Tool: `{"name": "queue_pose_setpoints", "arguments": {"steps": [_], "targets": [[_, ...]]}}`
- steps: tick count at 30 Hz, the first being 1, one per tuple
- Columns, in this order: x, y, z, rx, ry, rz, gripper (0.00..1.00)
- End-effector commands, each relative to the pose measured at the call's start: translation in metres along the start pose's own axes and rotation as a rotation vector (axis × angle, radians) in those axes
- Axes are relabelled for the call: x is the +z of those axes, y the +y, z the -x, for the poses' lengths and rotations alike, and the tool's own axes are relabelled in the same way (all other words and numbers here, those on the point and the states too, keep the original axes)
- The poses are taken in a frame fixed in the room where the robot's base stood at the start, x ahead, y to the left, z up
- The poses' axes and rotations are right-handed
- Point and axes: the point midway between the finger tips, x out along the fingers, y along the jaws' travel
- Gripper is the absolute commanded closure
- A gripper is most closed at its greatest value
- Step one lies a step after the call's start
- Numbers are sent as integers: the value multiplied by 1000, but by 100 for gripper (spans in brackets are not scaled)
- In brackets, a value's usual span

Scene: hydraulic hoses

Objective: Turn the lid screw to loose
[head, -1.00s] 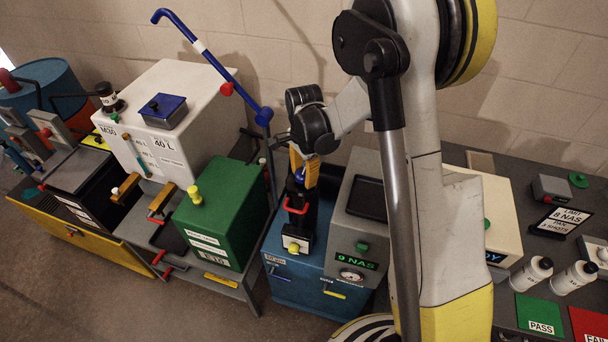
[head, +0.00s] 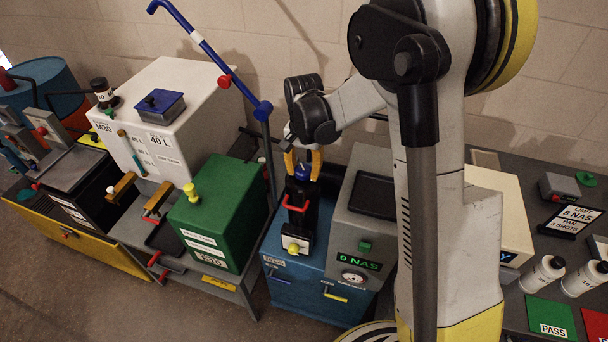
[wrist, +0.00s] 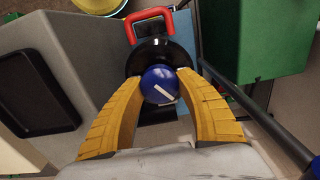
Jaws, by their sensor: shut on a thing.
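The lid screw looks to be the blue round knob (head: 302,173) with a white line on it, on top of a black upright housing (head: 299,206). The knob also shows in the wrist view (wrist: 159,86), its white line slanting. My gripper (head: 302,167) points down over it, with one yellow finger on either side. In the wrist view my gripper (wrist: 163,80) is shut on the knob, which sits between the fingertips. The housing has a red handle (head: 296,204) and a yellow knob (head: 293,248) low on its front.
The housing stands on a blue cabinet (head: 290,292). A grey unit (head: 357,226) reading "9 NAS" stands close on its right. A green box (head: 215,222) is to the left, and a blue pipe (head: 208,52) rises behind it.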

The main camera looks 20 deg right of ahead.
Motion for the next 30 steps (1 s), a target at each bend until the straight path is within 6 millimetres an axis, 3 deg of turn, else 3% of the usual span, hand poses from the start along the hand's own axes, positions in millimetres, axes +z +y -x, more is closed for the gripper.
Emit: {"name": "queue_pose_setpoints", "arguments": {"steps": [30], "targets": [[2,-2,-1,0,-1,964,90]]}}
